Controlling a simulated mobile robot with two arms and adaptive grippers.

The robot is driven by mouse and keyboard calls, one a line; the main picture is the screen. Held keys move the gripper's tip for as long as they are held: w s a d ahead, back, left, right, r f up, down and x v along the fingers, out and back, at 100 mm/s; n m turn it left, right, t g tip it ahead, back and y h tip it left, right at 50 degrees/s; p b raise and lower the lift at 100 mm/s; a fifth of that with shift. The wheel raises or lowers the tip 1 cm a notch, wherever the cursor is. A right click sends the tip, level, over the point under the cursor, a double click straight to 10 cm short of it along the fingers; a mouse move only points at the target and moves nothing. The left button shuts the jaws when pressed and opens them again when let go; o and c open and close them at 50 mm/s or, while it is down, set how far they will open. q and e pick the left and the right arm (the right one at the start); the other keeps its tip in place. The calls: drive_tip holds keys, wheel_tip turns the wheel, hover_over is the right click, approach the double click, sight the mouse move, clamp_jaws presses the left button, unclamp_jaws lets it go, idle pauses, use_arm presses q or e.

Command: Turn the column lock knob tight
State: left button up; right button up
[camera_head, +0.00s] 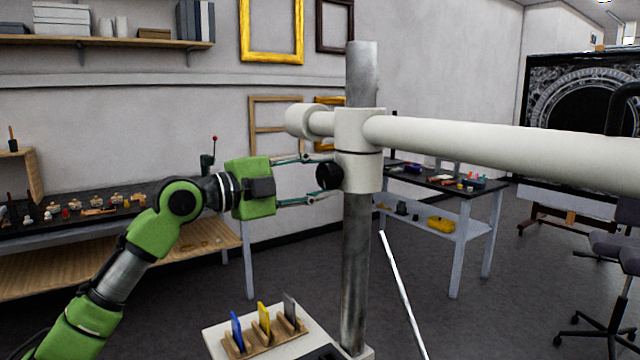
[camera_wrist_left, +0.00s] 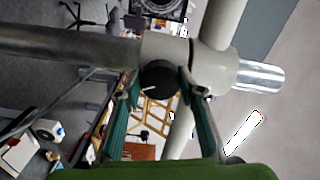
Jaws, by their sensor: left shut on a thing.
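The column lock knob (camera_head: 328,175) is a round black knob on the left side of the white clamp collar (camera_head: 361,172). It also shows in the left wrist view (camera_wrist_left: 158,78), with a light mark on its face. The collar sits on the upright grey metal column (camera_head: 357,240) and carries a long white horizontal arm (camera_head: 480,140). My left gripper (camera_head: 324,177) comes in from the left, its two thin fingers above and below the knob. It is shut on the knob, though contact is hard to see. My right gripper is out of view.
Below, a pale base (camera_head: 215,340) carries a wooden rack (camera_head: 270,343) with blue, yellow and grey cards. A workbench (camera_head: 120,225) with small items stands left. A table (camera_head: 465,190) stands behind right. The white arm spans the right side.

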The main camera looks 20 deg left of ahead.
use_arm(q)
drive_tip(key=shift+m+b, duration=0.4)
drive_tip(key=shift+m, duration=1.2)
drive_tip(key=o, duration=1.1)
drive_tip(key=shift+s+a, duration=0.4)
drive_tip(key=shift+s, duration=0.05)
drive_tip(key=v, duration=1)
drive_tip(key=shift+s+a, duration=0.2)
drive_tip(key=shift+s, duration=0.15)
